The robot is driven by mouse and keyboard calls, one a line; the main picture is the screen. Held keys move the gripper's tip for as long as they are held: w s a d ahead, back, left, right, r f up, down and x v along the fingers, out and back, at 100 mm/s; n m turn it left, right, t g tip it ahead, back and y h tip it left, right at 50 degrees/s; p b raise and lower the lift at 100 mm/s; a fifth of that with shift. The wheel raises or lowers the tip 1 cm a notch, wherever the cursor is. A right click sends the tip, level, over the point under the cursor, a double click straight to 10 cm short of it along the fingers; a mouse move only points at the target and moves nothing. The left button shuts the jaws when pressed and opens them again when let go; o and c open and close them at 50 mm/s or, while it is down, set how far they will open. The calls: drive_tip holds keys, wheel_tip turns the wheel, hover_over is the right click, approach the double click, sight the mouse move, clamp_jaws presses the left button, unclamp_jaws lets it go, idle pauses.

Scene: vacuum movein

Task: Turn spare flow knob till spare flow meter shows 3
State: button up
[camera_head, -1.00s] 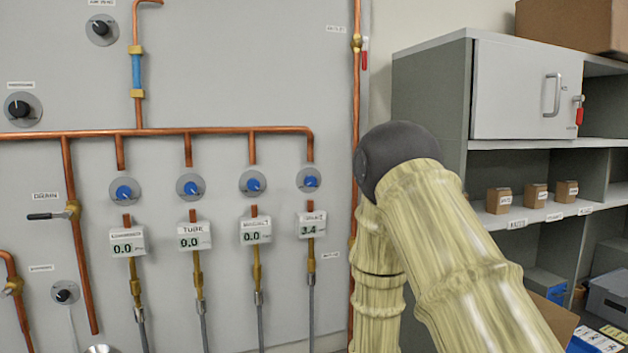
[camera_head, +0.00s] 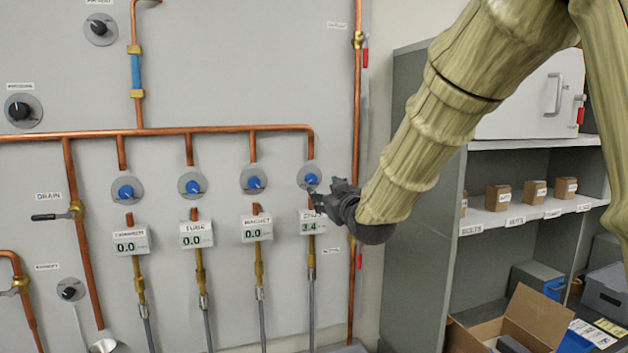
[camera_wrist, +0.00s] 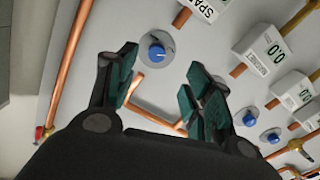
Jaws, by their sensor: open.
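The spare flow knob (camera_head: 311,179) is the rightmost blue knob in the row on the grey panel. The spare flow meter (camera_head: 309,222) below it reads 3.4; my gripper partly covers its label. In the wrist view the blue knob (camera_wrist: 157,52) on its round grey plate shows between my open fingertips, slightly beyond them. The meter's "SPA" label (camera_wrist: 203,9) is cut off at the top edge there. My gripper (camera_head: 318,194) is open and empty, just right of and below the knob. The frames show no clear contact with the knob.
Three similar knobs stand left of it, the nearest one (camera_head: 253,180) above a meter (camera_head: 257,228) reading 0.0. A vertical copper pipe (camera_head: 356,120) runs close to my gripper. A grey shelf unit (camera_head: 420,110) stands at the right, behind my arm.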

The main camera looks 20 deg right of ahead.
sight(312, 180)
drive_tip(key=shift+w+a+r+p, duration=0.15)
drive_tip(key=shift+w+p, duration=0.8)
drive_tip(key=shift+w, duration=0.85)
drive_tip(key=shift+w+d+r+p, duration=0.15)
drive_tip(key=shift+w+p, duration=0.75)
drive_tip(key=shift+w, duration=0.95)
drive_tip(key=shift+w+a+r+p, duration=0.15)
drive_tip(key=shift+w+p, duration=0.8)
drive_tip(key=shift+w, duration=0.85)
drive_tip(key=c, duration=1.1)
